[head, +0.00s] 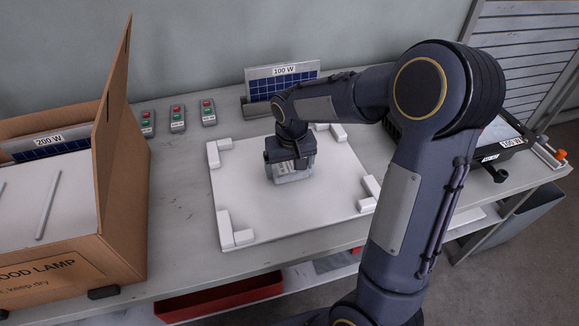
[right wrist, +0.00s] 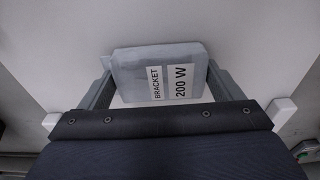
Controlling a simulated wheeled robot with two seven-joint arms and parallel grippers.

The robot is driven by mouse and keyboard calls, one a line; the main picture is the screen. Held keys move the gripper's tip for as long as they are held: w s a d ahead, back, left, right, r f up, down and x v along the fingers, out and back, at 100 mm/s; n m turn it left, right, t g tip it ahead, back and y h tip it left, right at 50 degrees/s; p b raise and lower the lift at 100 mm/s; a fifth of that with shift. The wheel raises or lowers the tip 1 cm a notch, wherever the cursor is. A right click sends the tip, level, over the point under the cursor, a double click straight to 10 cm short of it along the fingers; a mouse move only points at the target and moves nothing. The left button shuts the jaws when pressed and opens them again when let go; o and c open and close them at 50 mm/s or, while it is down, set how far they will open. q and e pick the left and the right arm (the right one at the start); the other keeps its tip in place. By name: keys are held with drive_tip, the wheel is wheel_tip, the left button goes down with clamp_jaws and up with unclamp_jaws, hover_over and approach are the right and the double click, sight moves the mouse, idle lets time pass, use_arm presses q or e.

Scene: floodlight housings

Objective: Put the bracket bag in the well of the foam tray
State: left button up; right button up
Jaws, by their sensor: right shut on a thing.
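The bracket bag (right wrist: 158,72) is a grey-white packet with labels reading BRACKET and 200 W. In the right wrist view it sits between the two fingers of my right gripper (right wrist: 160,88), which is shut on it. I cannot tell whether the bag touches the white surface. No separate well is clearly visible. My left gripper is not in view.
An open carton (head: 122,190) with a 200 W panel stands at the left. Several small button boxes (head: 177,118) and a 100 W panel (head: 282,80) stand at the back. A black 100 W unit (head: 490,148) lies at the right. A red bin (head: 220,298) sits below the table edge.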

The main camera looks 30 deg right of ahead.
drive_tip(key=shift+f, duration=0.2)
drive_tip(key=o, duration=0.9)
drive_tip(key=shift+r, duration=0.1)
